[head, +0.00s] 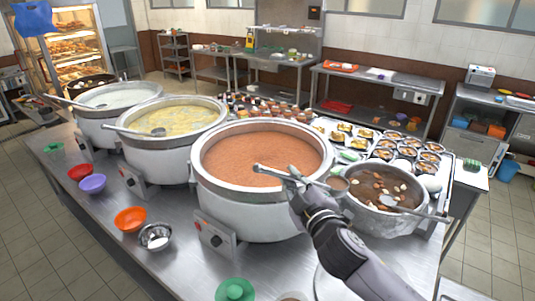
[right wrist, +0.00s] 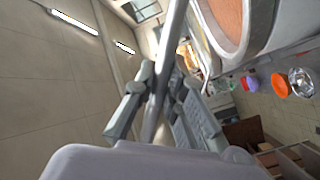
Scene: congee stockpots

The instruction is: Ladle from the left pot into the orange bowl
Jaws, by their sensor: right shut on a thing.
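The left pot (head: 84,122) is a big pale stockpot of white congee, with a ladle (head: 68,102) resting over its rim. The orange bowl (head: 131,219) stands on the steel counter in front of the middle pot; it also shows in the right wrist view (right wrist: 279,86). My right gripper (head: 293,181) is above the front right rim of the pot of reddish-brown congee, far from the left pot and orange bowl. It is shut on a metal ladle handle (right wrist: 173,38). The ladle's head end is hard to make out. My left gripper is out of view.
A middle pot (head: 155,165) of yellow congee and the reddish-brown pot (head: 245,210) stand in a row. A smaller soup pot (head: 385,219) is at right. Red (head: 80,173), purple (head: 92,184) and metal (head: 155,237) bowls line the counter's front. A green lid-like item (head: 235,290) is nearest.

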